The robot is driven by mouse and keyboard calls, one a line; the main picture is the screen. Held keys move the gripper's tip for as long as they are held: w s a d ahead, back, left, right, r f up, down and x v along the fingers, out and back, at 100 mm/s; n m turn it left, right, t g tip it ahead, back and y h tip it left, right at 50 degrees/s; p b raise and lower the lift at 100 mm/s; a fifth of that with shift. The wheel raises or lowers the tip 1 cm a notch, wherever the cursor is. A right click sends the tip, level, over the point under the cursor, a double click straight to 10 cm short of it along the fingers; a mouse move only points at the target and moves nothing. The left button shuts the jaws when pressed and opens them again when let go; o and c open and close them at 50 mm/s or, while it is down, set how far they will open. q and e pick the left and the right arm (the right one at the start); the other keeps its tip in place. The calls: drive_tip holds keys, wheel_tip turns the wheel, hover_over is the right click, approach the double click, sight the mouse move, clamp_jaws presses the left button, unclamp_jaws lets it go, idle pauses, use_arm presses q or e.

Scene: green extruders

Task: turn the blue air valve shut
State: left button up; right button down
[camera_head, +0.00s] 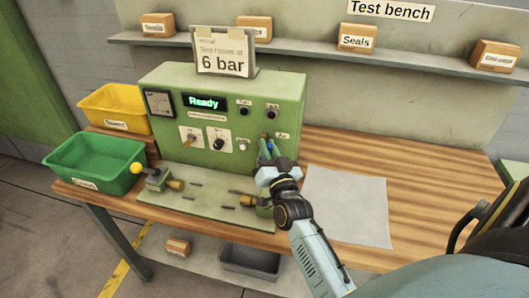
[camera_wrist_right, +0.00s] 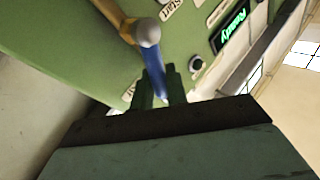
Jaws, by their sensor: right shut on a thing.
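The blue air valve (camera_head: 270,146) is on the right of the green test machine's front (camera_head: 232,165), mostly hidden behind my right gripper (camera_head: 266,158) in the head view. In the right wrist view the blue lever (camera_wrist_right: 154,72) runs from a rounded grey hub (camera_wrist_right: 148,33) on a brass-coloured pipe (camera_wrist_right: 108,12) down between the fingers. My right gripper (camera_wrist_right: 160,88) is shut on this lever. My left gripper is not in view.
The display (camera_head: 204,102) reads "Ready". A "6 bar" sign (camera_head: 222,58) stands on the machine. Green (camera_head: 95,165) and yellow (camera_head: 115,105) bins are at the left. A grey sheet (camera_head: 345,205) lies on the wooden bench, right of my gripper.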

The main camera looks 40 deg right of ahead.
drive_tip(key=shift+s+d+f+m+t+h+b, duration=0.15)
drive_tip(key=shift+m+h+b, duration=0.25)
drive_tip(key=shift+m, duration=0.2)
drive_tip(key=shift+s+d+f+m+t+h+b, duration=0.15)
drive_tip(key=shift+m+h+b, duration=0.2)
drive_tip(key=shift+m, duration=0.25)
drive_tip(key=shift+r, duration=0.1)
drive_tip(key=c, duration=1.5)
unclamp_jaws()
drive_tip(key=shift+o, duration=0.2)
drive_tip(key=b+v, duration=0.1)
drive_tip(key=v, duration=1.2)
drive_tip(key=shift+s, duration=0.2)
drive_tip(key=shift+c, duration=0.4)
